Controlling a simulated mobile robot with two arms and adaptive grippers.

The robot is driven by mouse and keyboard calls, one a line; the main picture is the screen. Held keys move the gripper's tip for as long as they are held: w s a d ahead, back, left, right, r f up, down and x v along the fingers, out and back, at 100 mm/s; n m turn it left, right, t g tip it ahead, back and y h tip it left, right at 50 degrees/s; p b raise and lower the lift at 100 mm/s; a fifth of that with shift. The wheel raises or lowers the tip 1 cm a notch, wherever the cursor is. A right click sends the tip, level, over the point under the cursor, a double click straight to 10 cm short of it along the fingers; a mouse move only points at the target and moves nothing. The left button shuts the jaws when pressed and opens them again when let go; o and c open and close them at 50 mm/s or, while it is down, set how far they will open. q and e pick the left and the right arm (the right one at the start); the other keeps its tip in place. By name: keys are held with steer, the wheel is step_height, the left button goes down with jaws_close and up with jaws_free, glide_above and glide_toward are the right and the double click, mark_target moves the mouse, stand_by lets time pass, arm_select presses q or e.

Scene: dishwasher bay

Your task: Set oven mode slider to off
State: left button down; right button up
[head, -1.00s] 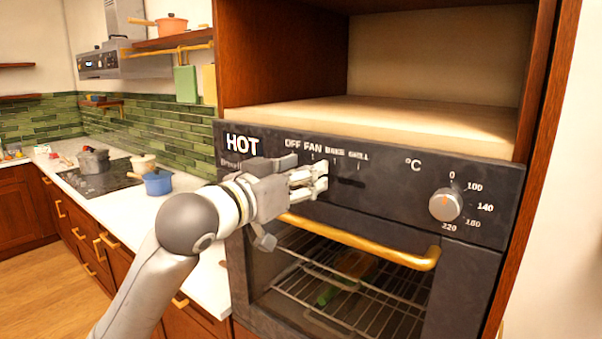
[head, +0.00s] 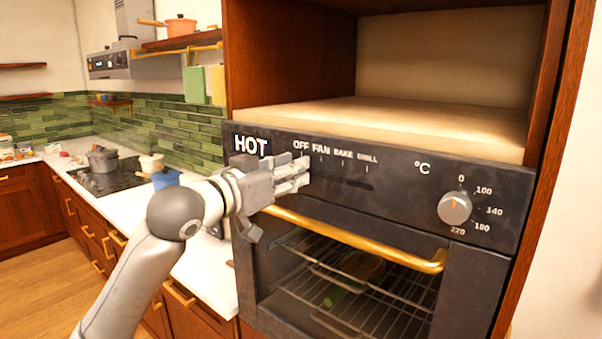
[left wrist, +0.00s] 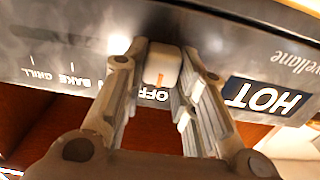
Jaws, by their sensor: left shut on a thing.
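The oven mode slider (left wrist: 162,66) is a small pale knob with an orange mark, on the dark oven control panel (head: 400,190). In the left wrist view it sits between my left gripper's fingers, by the OFF label (left wrist: 154,94). My left gripper (head: 306,172) is shut on the slider. In the head view its fingertips cover the knob at the left end of the slot, below the OFF label (head: 301,146). The FAN, BAKE and GRILL marks lie to the right, with the slot (head: 350,183) empty below them. My right gripper is out of view.
A gold oven door handle (head: 350,238) runs just below the gripper. A round temperature knob (head: 454,208) is at the panel's right. Above is an empty wooden shelf (head: 400,122). A counter with pots (head: 103,159) extends to the left.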

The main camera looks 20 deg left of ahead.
arm_select(q)
steer(key=shift+r, duration=0.1)
steer(key=c, duration=1.6)
jaws_free()
steer(key=shift+a, duration=0.1)
steer(key=o, duration=0.4)
steer(key=shift+w+a, duration=0.1)
steer(key=shift+a, duration=0.1)
steer(key=shift+o, duration=0.2)
steer(key=shift+d, duration=0.1)
steer(key=v, duration=1.2)
